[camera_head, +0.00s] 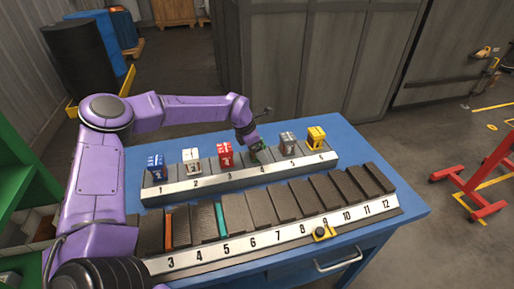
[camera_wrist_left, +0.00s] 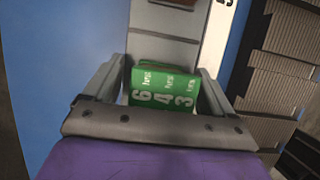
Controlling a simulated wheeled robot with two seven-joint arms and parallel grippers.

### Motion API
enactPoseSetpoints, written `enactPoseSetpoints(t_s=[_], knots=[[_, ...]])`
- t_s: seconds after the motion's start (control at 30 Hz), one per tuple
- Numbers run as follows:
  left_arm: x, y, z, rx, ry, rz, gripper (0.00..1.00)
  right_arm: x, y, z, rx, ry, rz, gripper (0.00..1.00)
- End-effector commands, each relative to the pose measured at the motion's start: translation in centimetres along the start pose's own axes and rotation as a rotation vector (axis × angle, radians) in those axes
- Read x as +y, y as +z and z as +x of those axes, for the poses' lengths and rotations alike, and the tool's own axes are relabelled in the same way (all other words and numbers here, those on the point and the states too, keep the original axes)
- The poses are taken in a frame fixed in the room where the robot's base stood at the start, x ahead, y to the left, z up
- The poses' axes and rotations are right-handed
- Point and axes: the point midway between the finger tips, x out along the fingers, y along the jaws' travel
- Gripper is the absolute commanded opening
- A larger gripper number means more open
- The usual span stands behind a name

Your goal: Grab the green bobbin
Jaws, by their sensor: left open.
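The green bobbin (camera_head: 264,156) stands at position 4 of the back numbered stand (camera_head: 205,185), partly hidden by my gripper in the head view. In the left wrist view the green bobbin (camera_wrist_left: 163,88) shows white figures and lies between the two fingers. My left gripper (camera_head: 253,143) reaches down over it from above. In the left wrist view my left gripper (camera_wrist_left: 162,78) is open, with a finger on each side of the bobbin. Whether the fingers touch it I cannot tell. My right gripper is not in view.
Beside it stand a red bobbin (camera_head: 225,155) at 3 and a grey bobbin (camera_head: 287,141) at 5. Blue (camera_head: 155,167), white (camera_head: 191,158) and yellow (camera_head: 316,138) ones stand farther out. A longer slotted rack (camera_head: 290,239) lies in front on the blue table (camera_head: 408,212).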

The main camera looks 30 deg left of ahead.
Motion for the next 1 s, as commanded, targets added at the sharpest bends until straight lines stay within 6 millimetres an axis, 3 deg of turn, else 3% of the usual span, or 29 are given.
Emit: enactPoseSetpoints(t_s=[0.07, 0.2, 0.27, 0.67, 0.77, 1.0], knots=[[0.0, 0.0, 0.0, 0.000, 0.000, 0.000, 0.82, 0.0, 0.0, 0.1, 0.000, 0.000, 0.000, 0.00], [0.0, 0.0, 0.0, 0.000, 0.000, 0.001, 0.36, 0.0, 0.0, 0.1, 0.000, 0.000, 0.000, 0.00], [0.0, 0.0, 0.0, 0.000, 0.000, 0.001, 0.18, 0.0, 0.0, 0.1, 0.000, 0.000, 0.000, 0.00], [0.1, 0.5, -1.1, -0.003, 0.002, 0.003, 0.18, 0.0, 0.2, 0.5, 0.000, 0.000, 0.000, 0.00], [0.0, 1.2, -2.8, -0.005, 0.002, 0.002, 0.18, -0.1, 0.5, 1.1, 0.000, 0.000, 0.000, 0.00], [-4.2, 0.3, -9.8, -0.011, 0.003, 0.005, 0.18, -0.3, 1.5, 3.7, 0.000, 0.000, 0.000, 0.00]])
